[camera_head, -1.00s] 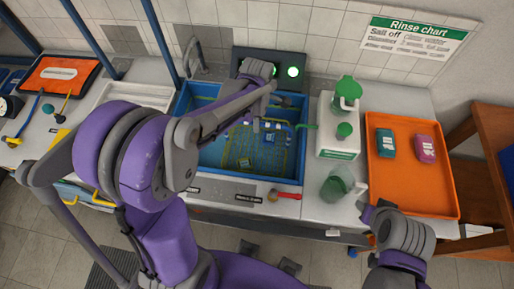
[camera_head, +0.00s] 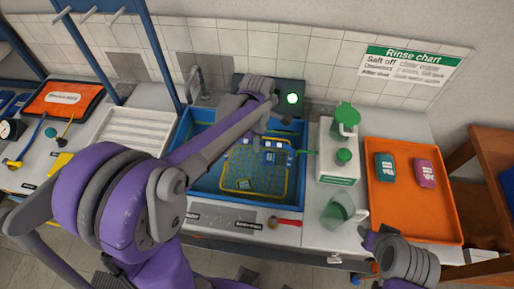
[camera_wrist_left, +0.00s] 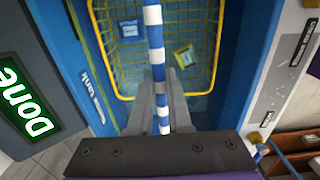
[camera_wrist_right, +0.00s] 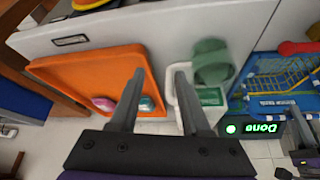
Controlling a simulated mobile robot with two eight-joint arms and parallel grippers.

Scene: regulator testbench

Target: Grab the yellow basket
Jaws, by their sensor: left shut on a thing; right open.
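The yellow wire basket (camera_head: 232,178) sits inside the blue tank (camera_head: 196,188) in the head view. It also shows in the left wrist view (camera_wrist_left: 106,45), with a small yellow card and a blue card in it. Its blue-and-white striped handle (camera_wrist_left: 154,40) runs between the fingers of my left gripper (camera_wrist_left: 167,76), which is shut on it. In the head view my left arm reaches over the tank and partly hides its left side and back. My right gripper (camera_wrist_right: 160,72) is open and empty, near the counter front by the orange tray.
The orange tray (camera_head: 400,225) holds a green and a pink packet. A green-lidded white container (camera_head: 335,175) and a clear green jug (camera_head: 337,210) stand right of the tank. A red-handled tool (camera_head: 285,222) lies at the tank's front. A lit green display (camera_wrist_left: 25,100) is behind.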

